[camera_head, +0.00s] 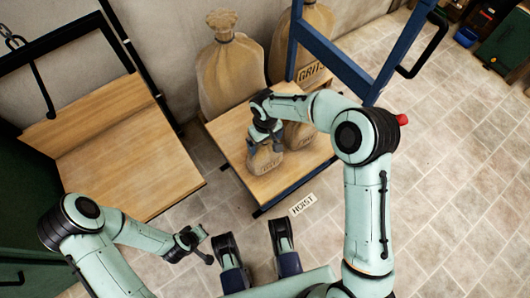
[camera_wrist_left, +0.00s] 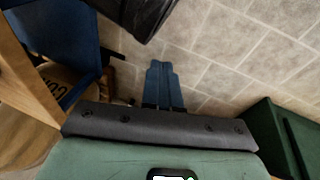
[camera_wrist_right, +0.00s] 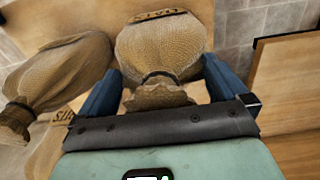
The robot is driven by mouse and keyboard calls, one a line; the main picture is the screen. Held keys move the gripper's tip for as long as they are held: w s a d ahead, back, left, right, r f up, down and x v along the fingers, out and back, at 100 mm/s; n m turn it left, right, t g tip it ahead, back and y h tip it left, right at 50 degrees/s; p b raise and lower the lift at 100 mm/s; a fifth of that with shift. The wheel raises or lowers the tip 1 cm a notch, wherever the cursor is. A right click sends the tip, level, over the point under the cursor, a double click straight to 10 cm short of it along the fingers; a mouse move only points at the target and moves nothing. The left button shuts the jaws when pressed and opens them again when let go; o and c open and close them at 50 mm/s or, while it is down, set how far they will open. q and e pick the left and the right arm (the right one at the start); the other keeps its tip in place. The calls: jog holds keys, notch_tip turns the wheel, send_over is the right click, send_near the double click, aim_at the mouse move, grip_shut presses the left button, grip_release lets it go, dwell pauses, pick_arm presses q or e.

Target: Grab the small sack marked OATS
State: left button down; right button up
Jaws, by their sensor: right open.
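A small tan sack (camera_head: 265,160) stands on the front part of the hoist's wooden platform (camera_head: 293,172). In the right wrist view the sack (camera_wrist_right: 160,48) has a tied neck and a label at the top edge that seems to read OATS, upside down and foreshortened. My right gripper (camera_head: 264,143) is open above it. Its blue fingers stand on either side of the sack's gathered neck, with a gap to each finger. My left gripper (camera_head: 197,241) is away from the sacks, low at the left; its fingers (camera_wrist_left: 163,84) are together and empty.
A second small sack (camera_head: 300,135) stands close behind, partly hidden by my right arm. A blue hoist frame (camera_head: 340,67) rises at the right. A wooden bench (camera_head: 115,150) is at left.

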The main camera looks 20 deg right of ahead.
jog(key=c, duration=1.4)
jog(key=shift+r, duration=0.1)
jog(key=shift+c, duration=1.4)
jog(key=shift+r, duration=0.1)
